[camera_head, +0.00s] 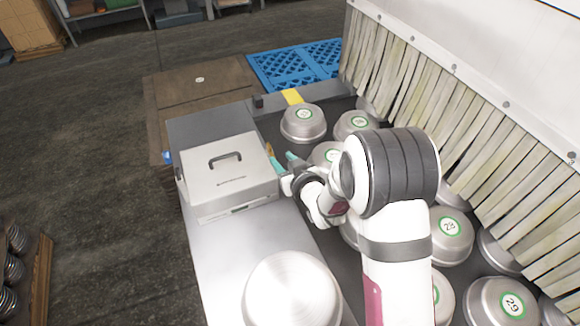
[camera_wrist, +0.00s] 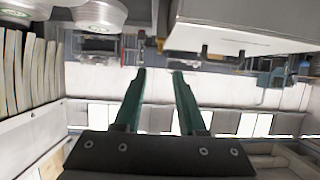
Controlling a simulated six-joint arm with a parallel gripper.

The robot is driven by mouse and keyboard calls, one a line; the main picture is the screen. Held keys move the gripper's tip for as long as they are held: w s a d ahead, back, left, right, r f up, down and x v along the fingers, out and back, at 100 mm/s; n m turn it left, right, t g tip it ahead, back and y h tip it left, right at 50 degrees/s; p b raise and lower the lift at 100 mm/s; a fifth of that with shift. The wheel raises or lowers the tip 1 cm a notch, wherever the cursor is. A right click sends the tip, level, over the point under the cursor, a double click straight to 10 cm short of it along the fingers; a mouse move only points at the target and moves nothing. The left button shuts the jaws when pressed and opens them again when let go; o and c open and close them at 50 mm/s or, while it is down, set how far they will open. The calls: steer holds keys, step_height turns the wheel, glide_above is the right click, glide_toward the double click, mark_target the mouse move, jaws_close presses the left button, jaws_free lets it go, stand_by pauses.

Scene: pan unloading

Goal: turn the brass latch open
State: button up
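A light grey metal box (camera_head: 222,190) with a dark handle on its lid stands on the steel bench. A small brass-coloured piece (camera_head: 269,149), likely the latch, shows at the box's right back corner. My gripper (camera_head: 281,160) is beside that right side, its teal fingers close to the brass piece; I cannot tell whether they touch it. In the wrist view my gripper (camera_wrist: 159,71) has its two fingers apart with nothing seen between them. The box (camera_wrist: 240,30) fills the upper right there. I cannot make out the latch clearly in that view.
Several round metal pans, one at the back (camera_head: 303,122), sit on the dark conveyor to the right, partly hidden by my arm. A large pan (camera_head: 291,290) stands on the bench at the front. A strip curtain (camera_head: 440,95) hangs along the right. Bare bench (camera_head: 225,255) lies before the box.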

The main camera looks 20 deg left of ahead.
steer(key=v, duration=0.5)
steer(key=shift+s+d+r, duration=0.1)
steer(key=shift+s+d, duration=0.15)
